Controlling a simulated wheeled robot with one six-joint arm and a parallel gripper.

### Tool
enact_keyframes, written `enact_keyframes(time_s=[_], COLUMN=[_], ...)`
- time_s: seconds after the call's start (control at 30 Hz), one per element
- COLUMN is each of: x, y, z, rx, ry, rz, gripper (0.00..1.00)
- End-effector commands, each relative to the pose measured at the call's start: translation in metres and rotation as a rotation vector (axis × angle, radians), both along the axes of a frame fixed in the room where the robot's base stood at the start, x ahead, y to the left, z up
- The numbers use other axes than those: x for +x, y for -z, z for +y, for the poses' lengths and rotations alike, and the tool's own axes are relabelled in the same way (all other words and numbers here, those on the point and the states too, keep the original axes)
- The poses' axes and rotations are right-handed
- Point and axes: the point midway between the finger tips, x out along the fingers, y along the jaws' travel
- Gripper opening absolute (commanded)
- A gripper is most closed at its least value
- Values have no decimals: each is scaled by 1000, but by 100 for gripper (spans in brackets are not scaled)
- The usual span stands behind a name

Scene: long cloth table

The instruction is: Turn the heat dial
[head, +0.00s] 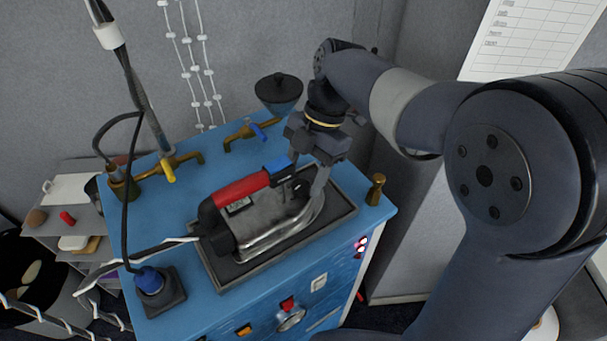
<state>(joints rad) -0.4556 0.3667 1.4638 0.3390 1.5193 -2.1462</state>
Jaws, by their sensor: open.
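An iron (262,222) with a red handle (240,188), a metal body and a black rear end lies on a dark tray on the blue cabinet. A blue part (278,165) shows at the handle's front end. A small dark round knob (299,188), which looks like the heat dial, shows near the iron's right end. My gripper (306,176) points down over that end, its jaws open, one finger on each side of the knob in the picture. I cannot tell whether a finger touches it. The dial's markings are too small to read.
The dark tray (345,212) has a raised rim. Brass taps (180,160), a dark funnel (278,92) and a brass post (375,189) stand on the cabinet top (215,172). A cord runs left from the iron. The cabinet front has a round control (291,319).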

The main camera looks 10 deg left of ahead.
Motion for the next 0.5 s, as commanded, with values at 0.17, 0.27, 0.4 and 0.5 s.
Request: enact_keyframes(time_s=[0.17, 0.27, 0.4, 0.5], x=[11, 17, 25, 29], y=[-28, -47, -69, -81], z=[-6, -11, -16, -19], rx=[3, 2, 2, 2], ry=[4, 3, 3, 2], rz=[-7, -6, -5, -4], gripper=[53, 53, 53, 53])
